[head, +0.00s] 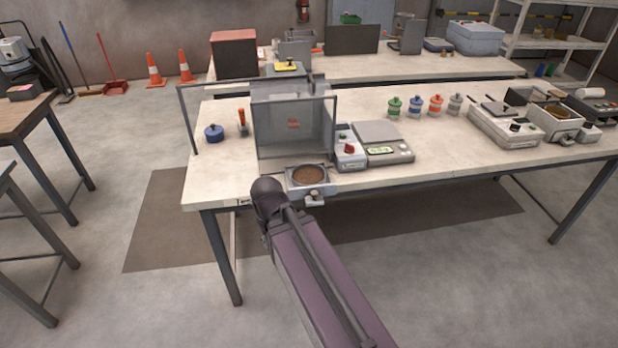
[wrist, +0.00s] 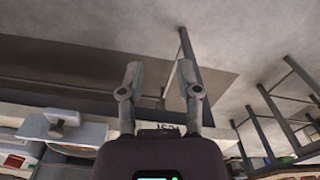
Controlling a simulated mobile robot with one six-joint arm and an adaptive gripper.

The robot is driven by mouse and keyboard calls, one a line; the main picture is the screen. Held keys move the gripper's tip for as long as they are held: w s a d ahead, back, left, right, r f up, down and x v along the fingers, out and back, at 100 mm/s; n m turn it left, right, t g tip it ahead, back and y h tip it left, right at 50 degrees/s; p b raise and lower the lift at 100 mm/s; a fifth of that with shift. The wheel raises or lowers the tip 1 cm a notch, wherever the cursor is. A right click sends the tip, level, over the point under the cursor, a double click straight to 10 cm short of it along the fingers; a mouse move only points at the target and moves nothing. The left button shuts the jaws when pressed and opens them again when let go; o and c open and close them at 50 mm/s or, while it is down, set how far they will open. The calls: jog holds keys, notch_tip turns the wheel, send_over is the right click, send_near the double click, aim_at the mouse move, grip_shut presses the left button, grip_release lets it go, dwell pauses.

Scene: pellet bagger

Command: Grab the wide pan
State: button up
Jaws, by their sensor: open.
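A wide, shallow grey pan (head: 326,187) holding brown pellets sits at the front edge of the bench, below the clear-fronted bagger (head: 293,130). A small grey handle (head: 314,198) sticks out from its front. In the wrist view, which looks upside down, a pale pan-like part with a handle (wrist: 62,127) shows at the lower left. My gripper (wrist: 160,76) is open and empty, its two fingers apart, off to one side of that handle. In the head view my arm's dark end is just left of the pan and hides the fingers.
A control box (head: 349,149) and a scale (head: 381,141) stand right of the bagger. A blue lidded pot (head: 214,133) and red-handled tool (head: 242,122) stand left. Several jars (head: 415,106) and another machine with a brown-filled tray (head: 560,112) are farther right. Floor before the bench is clear.

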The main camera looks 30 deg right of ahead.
jog(key=shift+a, duration=0.15)
jog(key=w+d+n+h+b, duration=0.2)
jog(key=w+n, duration=0.4)
jog(key=w, duration=0.3)
jog(key=w+d+r+n+t+h+b, duration=0.1)
jog(key=w+d+n+h+b, duration=0.2)
jog(key=w+n+h, duration=0.3)
jog(key=w+d+r+n+h+b, duration=0.1)
jog(key=w+d+n+h+b, duration=0.2)
jog(key=w+n, duration=0.3)
jog(key=shift+w+d+n+t+h, duration=0.2)
jog(key=shift+w+h, duration=0.25)
jog(key=shift+w, duration=0.95)
jog(key=shift+w+d+n+t+h, duration=0.1)
jog(key=shift+w+d+h, duration=0.25)
jog(key=shift+w, duration=1.05)
jog(key=shift+w+a+r+n+h+b, duration=0.1)
jog(key=shift+w+r+n+h+b, duration=0.2)
jog(key=shift+w+r+n+h, duration=0.15)
jog(key=shift+b+x, duration=1.55)
jog(key=shift+x, duration=2.65)
